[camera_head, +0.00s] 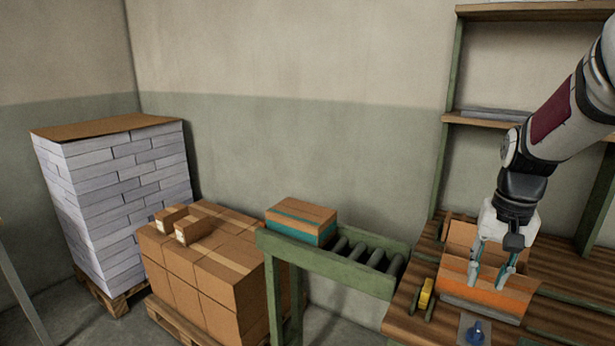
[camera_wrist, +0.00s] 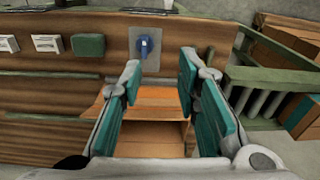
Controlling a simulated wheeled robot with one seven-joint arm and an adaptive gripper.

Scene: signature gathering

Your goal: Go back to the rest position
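My gripper (camera_head: 490,281) hangs at the right of the head view, pointing down over an open cardboard box with an orange flap (camera_head: 487,295) on the wooden workbench (camera_head: 404,322). In the wrist view my gripper (camera_wrist: 158,82) has its two teal-padded fingers spread apart, with nothing between the pads. The orange box (camera_wrist: 150,103) shows behind and between the fingers. I cannot tell whether a finger touches the box.
A roller conveyor (camera_head: 330,265) carrying a teal-striped box (camera_head: 301,221) joins the bench's left side. A blue knob (camera_head: 476,333) and a yellow item (camera_head: 426,293) are near the box. Shelving (camera_head: 440,165) stands behind. Stacked cartons (camera_head: 215,264) and white stacks (camera_head: 115,190) fill the left.

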